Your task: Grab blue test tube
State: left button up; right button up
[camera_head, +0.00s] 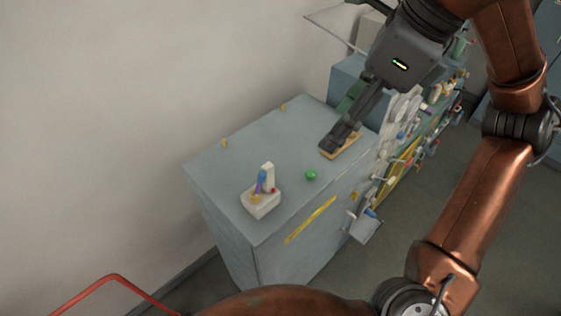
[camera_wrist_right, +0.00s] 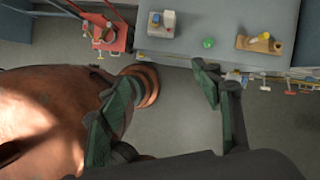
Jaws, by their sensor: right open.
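A blue test tube (camera_head: 261,180) stands, slightly tilted, in a small white holder (camera_head: 263,208) near the front left of the grey cabinet top. It also shows, small, in the right wrist view (camera_wrist_right: 155,20). My right gripper (camera_head: 333,143) comes in from the upper right, to the right of the tube and apart from it. In the right wrist view its two green-padded fingers (camera_wrist_right: 155,102) are spread wide with nothing between them. The tube and holder lie beyond the fingertips there. My left gripper is not in view.
A green ball (camera_head: 311,175) lies right of the holder. A tan wooden tray (camera_wrist_right: 285,47) holds a yellow item and is partly hidden by my gripper in the head view. Hoses and fittings (camera_head: 405,120) crowd the right side. The cabinet top's back left (camera_head: 250,140) is mostly clear.

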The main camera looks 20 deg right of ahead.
jog(key=w+a+f+n, duration=0.1)
jog(key=w+f+n, duration=0.1)
jog(key=n, duration=0.1)
jog(key=w+a+f+n+p, duration=0.1)
jog(key=w+a+f+n, duration=0.1)
jog(key=w+f+n, duration=0.1)
jog(key=w+a+f+n+g+h+p, duration=0.1)
jog(key=w+a+f+n, duration=0.1)
jog(key=w+f+n, duration=0.1)
jog(key=shift+w+n, duration=0.1)
jog(key=shift+n, duration=0.2)
jog(key=c, duration=0.6)
jog(key=n+p, duration=0.2)
jog(key=n, duration=0.6)
send_over(263, 173)
notch_tip(263, 173, down, 8)
jog(key=shift+s+d+f+g, duration=0.1)
jog(key=shift+s+f+g, duration=0.05)
jog(key=shift+f, duration=0.35)
jog(key=shift+s+f+g, duration=0.1)
jog(key=shift+f+g, duration=0.05)
jog(key=shift+f, duration=0.3)
jog(key=p+x, duration=0.1)
jog(key=x, duration=0.2)
jog(key=p+x, duration=0.1)
jog(key=x, duration=0.1)
jog(key=shift+s+d+p, duration=0.1)
jog(key=shift+d+p, duration=0.2)
jog(key=shift+p, duration=0.05)
jog(key=shift+f, duration=0.25)
